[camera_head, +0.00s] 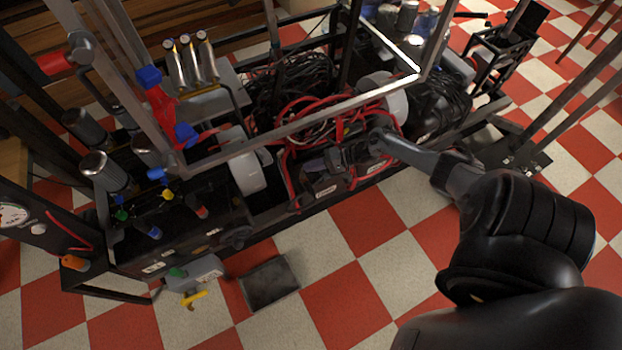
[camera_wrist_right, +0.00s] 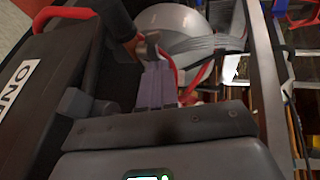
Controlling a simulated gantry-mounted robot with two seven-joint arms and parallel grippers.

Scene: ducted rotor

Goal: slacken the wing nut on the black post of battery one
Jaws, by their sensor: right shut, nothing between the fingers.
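My right gripper (camera_head: 379,143) reaches in from the lower right to the cable-filled middle of the rig. In the right wrist view its narrow fingers (camera_wrist_right: 156,84) are together and empty. A small grey metal piece (camera_wrist_right: 149,45), perhaps the wing nut, shows at their tips beside a thick dark cable end; I cannot tell whether they touch. A black battery (camera_wrist_right: 45,80) with a partly cut-off white label and a red handle is at the left of that view. In the head view black batteries (camera_head: 313,190) sit low under the frame rail. The black post is not clear. My left gripper is not in view.
A metal frame rail (camera_head: 300,118) crosses above the batteries. Red and black cables (camera_head: 318,120) are bundled behind them. A grey-white rounded housing (camera_wrist_right: 185,30) stands close beyond the fingertips. The checkered floor (camera_head: 365,220) in front is mostly clear, with a dark plate (camera_head: 269,284) on it.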

